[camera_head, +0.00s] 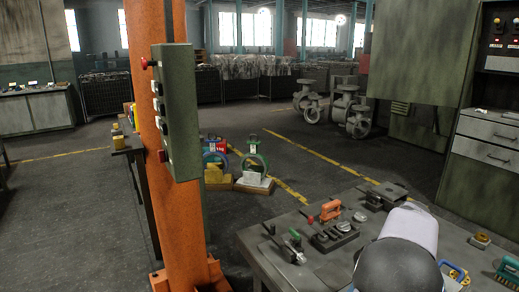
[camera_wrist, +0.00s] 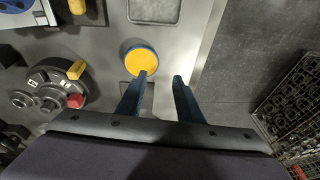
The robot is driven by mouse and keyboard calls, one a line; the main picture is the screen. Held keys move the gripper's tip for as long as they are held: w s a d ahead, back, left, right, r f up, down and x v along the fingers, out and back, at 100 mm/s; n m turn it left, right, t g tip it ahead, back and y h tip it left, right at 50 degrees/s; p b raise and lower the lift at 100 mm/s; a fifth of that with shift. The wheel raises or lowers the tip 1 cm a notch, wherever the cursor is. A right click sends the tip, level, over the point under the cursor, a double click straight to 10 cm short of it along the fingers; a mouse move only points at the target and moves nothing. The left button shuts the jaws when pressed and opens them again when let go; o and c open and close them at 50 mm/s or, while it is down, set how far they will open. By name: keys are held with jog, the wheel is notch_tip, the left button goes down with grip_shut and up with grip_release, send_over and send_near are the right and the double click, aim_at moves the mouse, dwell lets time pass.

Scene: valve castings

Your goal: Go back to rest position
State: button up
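In the wrist view my gripper (camera_wrist: 160,77) points down over a grey workbench top (camera_wrist: 105,47). Its two blue fingers are apart, with no object visible between them. A round yellow disc (camera_wrist: 141,62) lies just beyond the left fingertip; I cannot tell whether they touch. In the head view my white and dark grey arm covers part of the bench (camera_head: 270,247) at the lower right, and the gripper itself is hidden there.
In the wrist view a dark casting with a red knob (camera_wrist: 75,101) lies left, and a pale tray (camera_wrist: 154,10) beyond the disc. Open floor (camera_wrist: 252,65) lies right, then a wire crate (camera_wrist: 290,105). An orange column (camera_head: 163,200) stands left in the head view.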

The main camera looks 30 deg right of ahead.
jog(key=w+a+f+g, duration=0.1)
jog(key=w+a+f, duration=0.15)
jog(key=a, duration=0.85)
jog(key=w+a+f+g, duration=0.1)
jog(key=w+a+f, duration=0.15)
jog(key=a, duration=0.95)
jog(key=s+a+f+g+h, duration=0.1)
jog(key=s+a+f, duration=0.15)
jog(key=a, duration=0.45)
jog(key=s+a+f, duration=0.1)
jog(key=s+a, duration=0.3)
jog(key=a, duration=0.3)
notch_tip(320, 180, up, 18)
jog(key=p, duration=1.8)
jog(key=shift+n, duration=0.3)
